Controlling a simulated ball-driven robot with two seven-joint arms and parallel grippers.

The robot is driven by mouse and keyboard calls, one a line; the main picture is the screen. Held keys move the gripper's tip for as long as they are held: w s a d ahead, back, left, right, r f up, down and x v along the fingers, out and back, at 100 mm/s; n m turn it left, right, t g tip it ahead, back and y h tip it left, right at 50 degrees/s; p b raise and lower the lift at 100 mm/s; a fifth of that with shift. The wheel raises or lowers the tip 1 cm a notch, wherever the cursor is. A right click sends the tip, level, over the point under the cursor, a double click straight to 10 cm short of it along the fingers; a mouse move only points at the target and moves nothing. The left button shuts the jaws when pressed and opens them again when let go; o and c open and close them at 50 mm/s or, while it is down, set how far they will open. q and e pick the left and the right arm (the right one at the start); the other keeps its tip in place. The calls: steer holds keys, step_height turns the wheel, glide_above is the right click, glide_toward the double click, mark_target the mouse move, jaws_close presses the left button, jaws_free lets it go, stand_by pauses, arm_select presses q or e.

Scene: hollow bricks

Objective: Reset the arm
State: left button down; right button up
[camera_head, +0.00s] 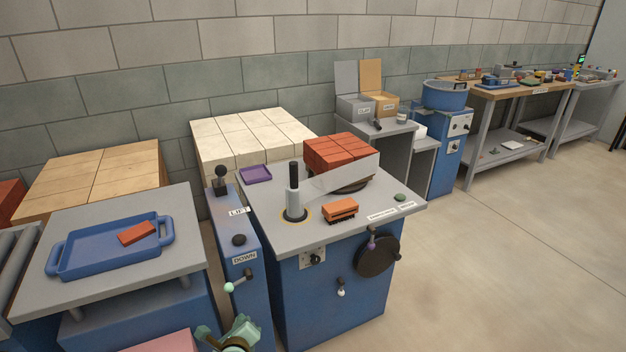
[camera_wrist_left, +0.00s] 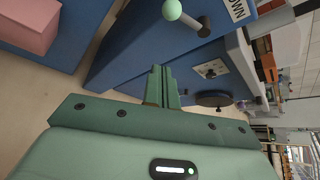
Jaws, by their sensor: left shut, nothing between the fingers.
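My left gripper (camera_head: 236,336) shows at the bottom edge of the head view, green and partly cut off. It is low in front of the blue lift post (camera_head: 238,240) and left of the blue machine cabinet (camera_head: 325,295). In the left wrist view the two green fingers (camera_wrist_left: 163,88) are together, with nothing between them. They point toward the blue cabinet fronts and are apart from them. My right gripper is in neither view.
A lever with a pale green knob (camera_head: 229,287) sticks out near my left gripper. A blue tray (camera_head: 107,250) with a red brick (camera_head: 136,233) rests on the left table. Red bricks (camera_head: 337,152) stand on the machine top. The floor (camera_head: 500,270) on the right is clear.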

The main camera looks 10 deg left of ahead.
arm_select(q)
steer(key=s+d+f+n+g+h, duration=0.1)
steer(key=s+f+n+g+h, duration=0.35)
steer(key=s+f+n, duration=1.3)
steer(key=s+f+n+g, duration=0.1)
steer(key=s+f+g, duration=0.1)
steer(key=s, duration=1.1)
steer(key=s+f+n+g, duration=0.1)
steer(key=s+f+g, duration=0.2)
steer(key=s, duration=1)
steer(key=s+f+n+g, duration=0.2)
steer(key=s+f, duration=0.1)
steer(key=s, duration=1)
steer(key=shift+s+g+y, duration=0.35)
steer(key=shift+f, duration=0.1)
